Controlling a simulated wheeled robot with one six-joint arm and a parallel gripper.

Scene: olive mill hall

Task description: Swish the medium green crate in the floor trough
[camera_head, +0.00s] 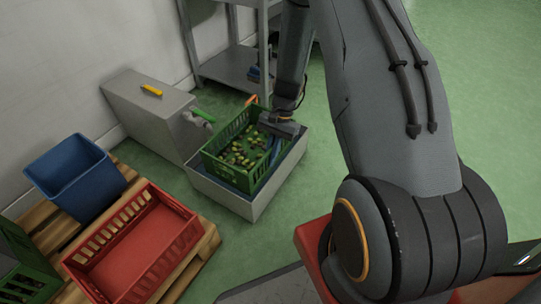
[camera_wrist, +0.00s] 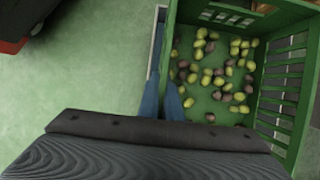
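The green crate (camera_head: 217,164), holding scattered green and dark olives, sits inside the grey-walled floor trough (camera_head: 222,193). Blue shows between crate and trough wall. My gripper (camera_head: 280,126) is at the crate's far right edge in the head view. In the wrist view the crate (camera_wrist: 292,88) fills the upper right, with its olives on the floor. Blue strips lie on both sides of its near wall, just beyond the dark gripper body.
A grey block (camera_head: 150,118) with a yellow object (camera_head: 151,90) and a tap-like spout (camera_head: 203,115) stands left of the trough. A blue bin (camera_head: 77,182) and a red crate (camera_head: 135,250) rest on a wooden pallet (camera_head: 205,243). Metal shelving (camera_head: 232,70) stands behind. Green floor is open at right.

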